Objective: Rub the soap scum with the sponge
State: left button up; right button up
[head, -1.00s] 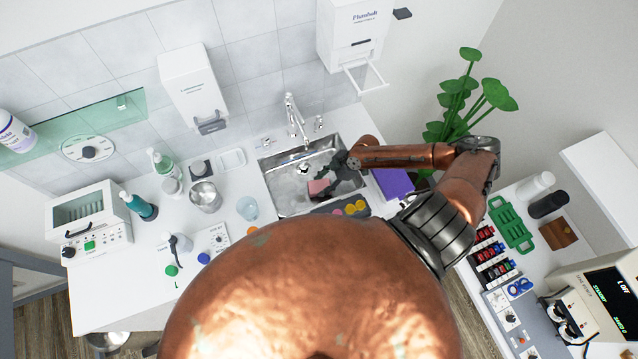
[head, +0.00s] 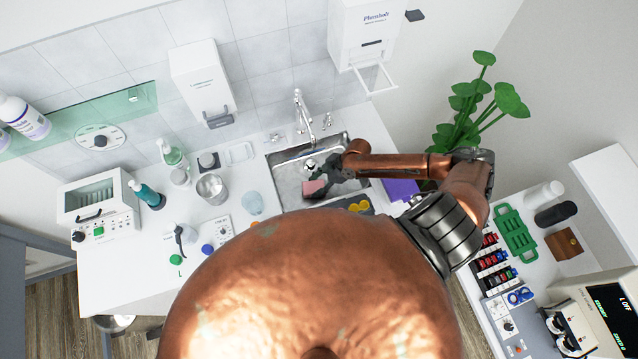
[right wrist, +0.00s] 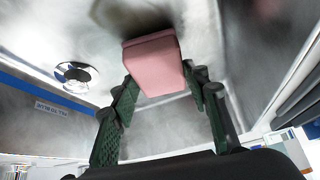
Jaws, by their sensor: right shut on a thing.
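The pink sponge (head: 314,187) is in the steel sink (head: 287,189), just in front of the drain. My right gripper (head: 327,180) reaches into the sink from the right and is shut on the sponge. In the right wrist view the sponge (right wrist: 155,65) sits between the two green-padded fingers. Cloudy whitish marks (right wrist: 225,45) show on the steel around it, and a darker patch lies just beyond the sponge. I cannot tell exactly where the soap scum ends. Whether the sponge presses on the steel is unclear. My left gripper is out of view.
A tap (head: 302,112) stands behind the sink. A purple block (head: 401,190) is at its right, partly behind my arm. A metal cup (head: 212,188) and a clear beaker (head: 252,203) stand at its left. A plant (head: 470,105) grows at the right.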

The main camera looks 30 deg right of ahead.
jog(key=shift+w+a+f+p, duration=0.15)
jog(key=shift+w+a, duration=0.1)
jog(key=shift+a, duration=0.7)
jog(key=shift+w+a+p, duration=0.15)
jog(key=shift+w+a, duration=0.15)
jog(key=shift+a, duration=0.65)
jog(key=shift+w+a+f+p, duration=0.15)
jog(key=shift+w+a, duration=0.1)
jog(key=shift+a, duration=0.7)
jog(key=shift+r, duration=0.1)
notch_tip(320, 180, up, 6)
jog(key=p, duration=0.5)
notch_tip(320, 180, up, 3)
jog(key=p, duration=0.3)
